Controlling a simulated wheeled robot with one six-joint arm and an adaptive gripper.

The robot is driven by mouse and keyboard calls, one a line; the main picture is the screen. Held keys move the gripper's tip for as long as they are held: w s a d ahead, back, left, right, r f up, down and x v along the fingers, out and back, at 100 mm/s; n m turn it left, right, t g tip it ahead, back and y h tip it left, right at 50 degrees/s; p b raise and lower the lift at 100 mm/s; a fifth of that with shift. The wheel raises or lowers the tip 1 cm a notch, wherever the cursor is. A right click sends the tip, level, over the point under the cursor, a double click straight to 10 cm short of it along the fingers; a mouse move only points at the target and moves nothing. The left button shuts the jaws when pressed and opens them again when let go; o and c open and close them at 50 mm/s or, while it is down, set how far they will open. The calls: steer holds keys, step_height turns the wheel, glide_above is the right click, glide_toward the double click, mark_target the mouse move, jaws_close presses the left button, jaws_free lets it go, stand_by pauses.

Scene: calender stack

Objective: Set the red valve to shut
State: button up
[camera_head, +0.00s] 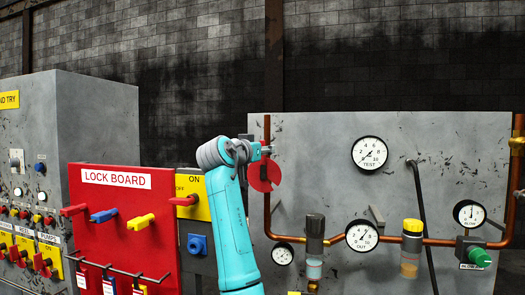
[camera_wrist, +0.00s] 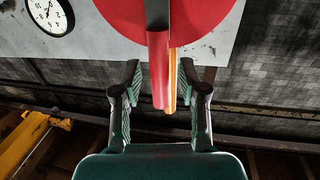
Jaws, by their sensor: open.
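The red valve shows in the camera_head view as a red disc (camera_head: 262,182) on the copper pipe at the panel's left side. In the camera_wrist view its red disc (camera_wrist: 205,15) fills the top, and a red lever (camera_wrist: 158,72) with an orange strip beside it points down towards my gripper. My gripper (camera_wrist: 160,88) is open, with one finger on each side of the lever's end and a visible gap at both sides. In the camera_head view my gripper (camera_head: 267,150) is at the disc's upper edge, partly hidden by my wrist.
A grey panel (camera_head: 330,140) carries a TEST gauge (camera_head: 370,153), an OUT gauge (camera_head: 362,236) and copper pipes (camera_head: 400,241). A red lock board (camera_head: 100,205) with coloured handles stands left of my arm. A green knob (camera_head: 479,257) is at lower right.

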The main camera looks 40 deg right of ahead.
jaws_close()
steer(key=shift+s, duration=0.1)
stand_by(0.3)
steer(key=s+d+f+m+y, duration=0.1)
steer(key=s+d+f+m, duration=0.1)
steer(key=m, duration=0.6)
steer(key=s+d+f+m+t+y, duration=0.1)
steer(key=s+d+f+m+y, duration=0.1)
steer(key=f+m, duration=0.4)
steer(key=shift+s+d+f+m+t+y, duration=0.3)
steer(key=shift+s+d+m, duration=0.25)
steer(key=shift+s+m, duration=0.5)
steer(key=shift+s, duration=0.1)
jaws_free()
